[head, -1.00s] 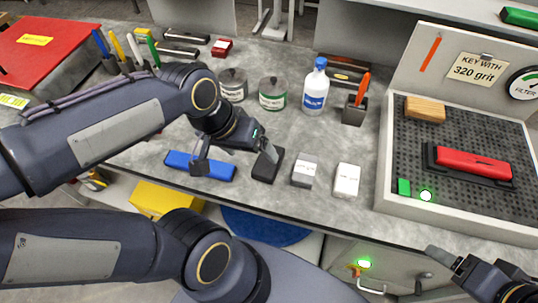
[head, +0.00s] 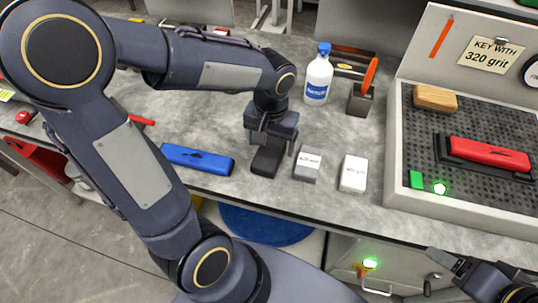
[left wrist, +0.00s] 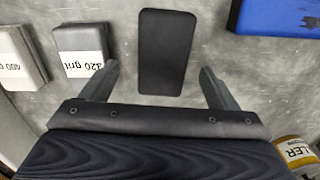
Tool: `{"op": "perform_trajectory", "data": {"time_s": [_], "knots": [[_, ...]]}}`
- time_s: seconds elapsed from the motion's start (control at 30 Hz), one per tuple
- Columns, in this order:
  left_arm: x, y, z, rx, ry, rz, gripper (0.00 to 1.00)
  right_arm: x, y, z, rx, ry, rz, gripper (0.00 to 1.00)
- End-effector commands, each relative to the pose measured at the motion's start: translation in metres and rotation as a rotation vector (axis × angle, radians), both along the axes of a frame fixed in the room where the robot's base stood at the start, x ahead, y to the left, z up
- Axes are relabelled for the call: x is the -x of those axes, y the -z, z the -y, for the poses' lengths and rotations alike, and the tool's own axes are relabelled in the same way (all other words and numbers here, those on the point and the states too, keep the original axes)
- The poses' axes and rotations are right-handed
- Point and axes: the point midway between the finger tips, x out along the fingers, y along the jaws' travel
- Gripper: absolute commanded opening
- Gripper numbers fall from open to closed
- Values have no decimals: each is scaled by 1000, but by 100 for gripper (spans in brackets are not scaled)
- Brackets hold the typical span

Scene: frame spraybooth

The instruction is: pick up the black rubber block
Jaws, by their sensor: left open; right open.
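The black rubber block (head: 266,162) lies flat on the grey bench, between a blue tool and a grey-white block. It also shows in the left wrist view (left wrist: 166,50), upper middle, with bare bench around it. My left gripper (head: 268,145) is just above the block's far end and covers part of it in the head view. In the left wrist view its two fingers (left wrist: 158,82) are open, one to each side of the block's near end, with gaps on both sides. My right gripper (head: 447,268) is at the lower right, away from the block, open.
The 320 grit block (head: 308,166) and a white grit block (head: 353,174) stand right of the rubber block. The blue tool (head: 198,159) lies left. Behind are a white bottle (head: 318,78) and a dark holder (head: 360,100). A walled perforated tray (head: 425,213) stands right.

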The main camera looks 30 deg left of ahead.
Motion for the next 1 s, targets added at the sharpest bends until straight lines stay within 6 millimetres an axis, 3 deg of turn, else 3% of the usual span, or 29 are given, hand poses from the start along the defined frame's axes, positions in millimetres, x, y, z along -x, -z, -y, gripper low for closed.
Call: {"op": "perform_trajectory", "data": {"time_s": [0.27,0.57,1.0], "knots": [[3,40,-4,0,0,-4,82,0,-2,0,0,0,0,73],[2,44,-4,1,0,0,82,0,-1,0,0,0,0,73],[2,44,-4,1,0,1,28,0,-2,0,0,0,0,73]]}}
